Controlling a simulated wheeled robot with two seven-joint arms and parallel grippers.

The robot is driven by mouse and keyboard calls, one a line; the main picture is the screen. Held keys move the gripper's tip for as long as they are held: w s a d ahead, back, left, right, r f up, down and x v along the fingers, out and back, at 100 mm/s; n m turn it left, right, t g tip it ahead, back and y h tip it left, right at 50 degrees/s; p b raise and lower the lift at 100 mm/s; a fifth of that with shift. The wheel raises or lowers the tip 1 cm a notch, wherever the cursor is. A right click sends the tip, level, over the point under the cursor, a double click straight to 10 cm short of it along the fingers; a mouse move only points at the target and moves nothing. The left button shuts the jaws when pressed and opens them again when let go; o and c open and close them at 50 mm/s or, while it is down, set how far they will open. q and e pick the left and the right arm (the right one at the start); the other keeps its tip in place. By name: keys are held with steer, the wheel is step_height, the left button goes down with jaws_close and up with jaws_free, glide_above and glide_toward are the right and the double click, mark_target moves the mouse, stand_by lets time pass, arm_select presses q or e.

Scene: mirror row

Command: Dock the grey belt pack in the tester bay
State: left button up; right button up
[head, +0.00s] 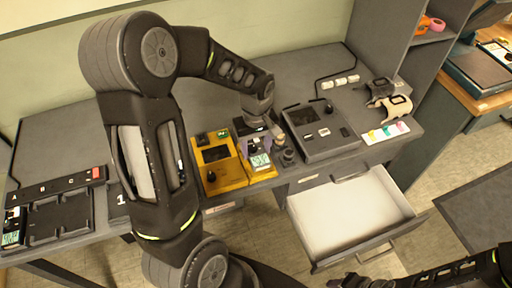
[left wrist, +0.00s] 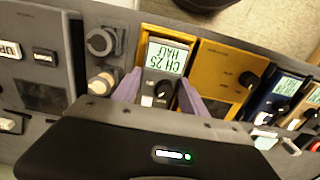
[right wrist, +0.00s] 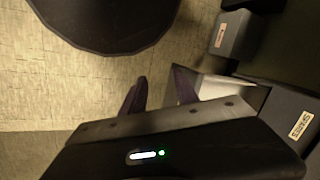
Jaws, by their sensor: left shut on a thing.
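The grey belt pack (left wrist: 160,88), with a lit display and a dark knob, is between the purple fingers of my left gripper (left wrist: 160,80) in the left wrist view. The gripper is shut on it. In the head view the pack (head: 260,161) shows below my left gripper (head: 257,140), at the right part of the yellow tester (head: 215,155). Yellow edges of the bay show around the pack; whether it is fully seated I cannot tell. My right gripper (right wrist: 160,90) is open and empty above the floor, away from the desk top.
A grey console (head: 320,130) stands right of the tester. A white-lined drawer (head: 350,215) is open below it. Headsets (head: 390,100) lie at the back right. A charging tray (head: 60,215) lies at the left; my left arm hides part of the desk.

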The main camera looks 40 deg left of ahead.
arm_select(q)
steer(key=shift+f+b, duration=1)
steer(key=shift+f, duration=0.1)
stand_by(0.8)
steer(key=o, duration=1.6)
steer(key=shift+r, duration=0.25)
step_height(320, 180, up, 7)
steer(key=shift+r+b, duration=0.15)
steer(key=shift+b, duration=0.15)
